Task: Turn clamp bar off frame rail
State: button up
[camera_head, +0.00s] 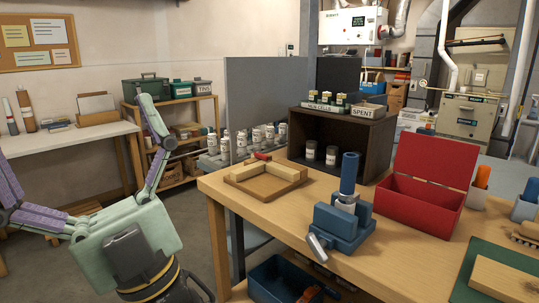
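A light wooden frame (290,176) lies flat near the left part of the workbench. A pale bar (280,171) lies along one of its rails, with a small red piece (262,156) at its far end. The bar looks like the clamp bar, but its contact with the rail is too small to make out. My gripper (75,140) is large in the left foreground, with its two purple-padded fingers spread wide apart and nothing between them. It is left of the workbench, apart from the frame and bar.
A blue vise (344,222) stands on the workbench (262,212), right of the frame. A dark shelf box (377,150) and an open red box (420,205) stand behind and to the right. A grey panel (262,100) rises behind the bench. Bare wood lies between frame and vise.

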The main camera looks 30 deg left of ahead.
aim_at(258, 155)
jog(key=i+j+u, duration=0.55)
jog(key=i, duration=0.2)
jog(key=i+j+u, duration=0.25)
jog(key=i, duration=0.2)
jog(key=i+u, duration=0.25)
jog(key=i, duration=0.15)
